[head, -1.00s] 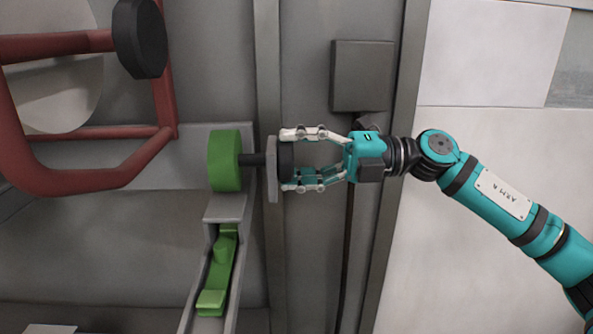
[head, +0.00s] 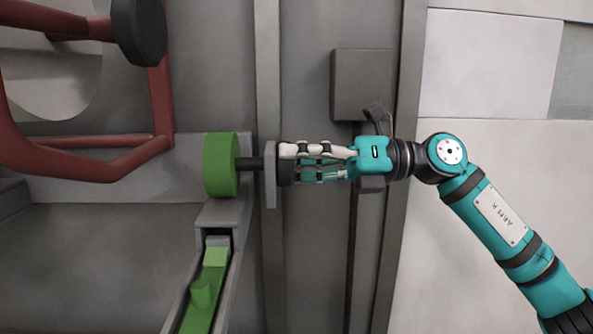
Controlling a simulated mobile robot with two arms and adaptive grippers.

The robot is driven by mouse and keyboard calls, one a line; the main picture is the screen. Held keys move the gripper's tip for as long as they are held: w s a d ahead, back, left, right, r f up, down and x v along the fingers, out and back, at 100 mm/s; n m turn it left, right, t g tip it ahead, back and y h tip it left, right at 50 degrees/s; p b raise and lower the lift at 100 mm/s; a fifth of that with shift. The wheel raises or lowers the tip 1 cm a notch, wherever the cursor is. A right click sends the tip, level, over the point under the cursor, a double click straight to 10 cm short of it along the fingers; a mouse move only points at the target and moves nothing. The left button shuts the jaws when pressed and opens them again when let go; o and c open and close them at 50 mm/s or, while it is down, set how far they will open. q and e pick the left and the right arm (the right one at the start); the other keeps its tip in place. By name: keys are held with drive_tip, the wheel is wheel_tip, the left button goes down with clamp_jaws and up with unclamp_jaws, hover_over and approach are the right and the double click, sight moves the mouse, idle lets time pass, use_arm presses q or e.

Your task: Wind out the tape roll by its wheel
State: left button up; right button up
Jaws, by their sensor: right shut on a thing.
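The green tape roll (head: 219,166) sits on a short black axle at the centre-left, its face turned to the side. At the axle's right end is the wheel, a grey disc (head: 271,174) with a black hub (head: 285,172). My right gripper (head: 288,164) comes in from the right and is shut on the hub, its fingers straddling it. Below the roll, a green strip (head: 207,285) with a raised nub lies in a sloping grey channel (head: 182,302) and runs out of the picture at the bottom. My left gripper is not in view.
A red tube frame (head: 100,172) with a black round pad (head: 139,32) stands at the upper left. A grey box (head: 362,84) with a cable is on the wall behind my right gripper. Bare wall lies below my right arm.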

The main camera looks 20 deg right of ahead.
drive_tip(key=shift+f+n, duration=0.1)
drive_tip(key=shift+n, duration=0.3)
drive_tip(key=o, duration=1.2)
drive_tip(key=v, duration=1.2)
